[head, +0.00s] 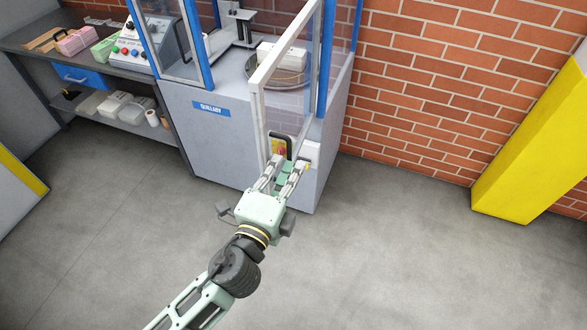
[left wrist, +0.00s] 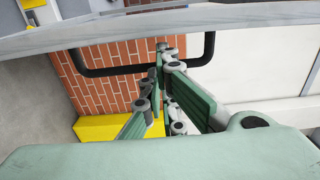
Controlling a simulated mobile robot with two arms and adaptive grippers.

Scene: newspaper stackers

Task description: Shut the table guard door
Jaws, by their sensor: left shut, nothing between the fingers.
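The table guard door (head: 259,120) is a clear panel in a pale frame. In the head view it stands open, swung out toward me from the blue-framed guard of the QUILLABY machine (head: 190,130). A black handle (left wrist: 105,72) crosses the left wrist view below the door's pale frame edge. My left gripper (head: 289,166) is at the low outer part of the door, by the handle. Its green fingers (left wrist: 161,58) are shut and empty and overlap the handle's span; I cannot tell whether they touch it. My right gripper is not in view.
A red and yellow switch (head: 280,148) sits on the machine behind the door's lower part. A bench (head: 165,115) with a button panel stands left. A brick wall (head: 430,90) and a yellow block (head: 525,150) are at right. The grey floor is clear.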

